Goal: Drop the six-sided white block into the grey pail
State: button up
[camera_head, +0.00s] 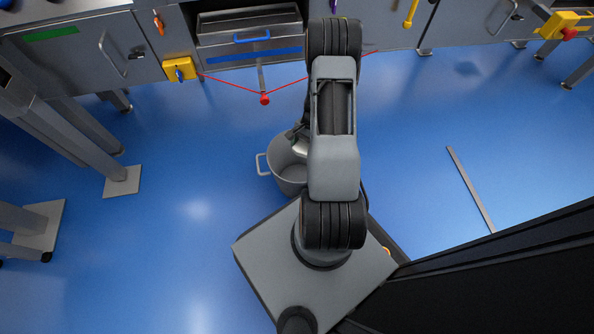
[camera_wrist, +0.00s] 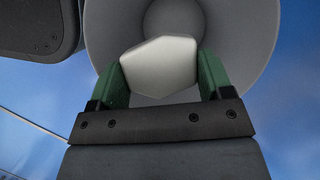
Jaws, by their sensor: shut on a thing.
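The six-sided white block (camera_wrist: 160,66) sits between the green fingers of my gripper (camera_wrist: 162,80) in the wrist view. The fingers press on its left and right sides. Behind the block in that view is the round grey pail (camera_wrist: 240,60), with its rim around the block, so the block is in line with the pail's opening. How high it is above the pail I cannot tell. In the head view the grey pail (camera_head: 272,160) stands on the blue floor, partly hidden by my arm, with a handle at its left. The gripper is mostly hidden there.
Grey cabinets (camera_head: 85,55) line the back, with a drawer unit (camera_head: 250,40) in the middle. A red cord with a red knob (camera_head: 264,99) hangs before it. Grey table legs stand at left. A thin strip (camera_head: 470,188) lies on the open floor at right.

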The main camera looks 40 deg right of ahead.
jog(key=shift+f+b, duration=1.35)
jog(key=shift+f, duration=0.6)
jog(key=o, duration=0.9)
jog(key=shift+o, duration=0.2)
jog(key=p+v, duration=0.6)
jog(key=v, duration=0.7)
jog(key=shift+d+r, duration=0.2)
jog(key=shift+r, duration=0.2)
jog(key=shift+w, duration=0.1)
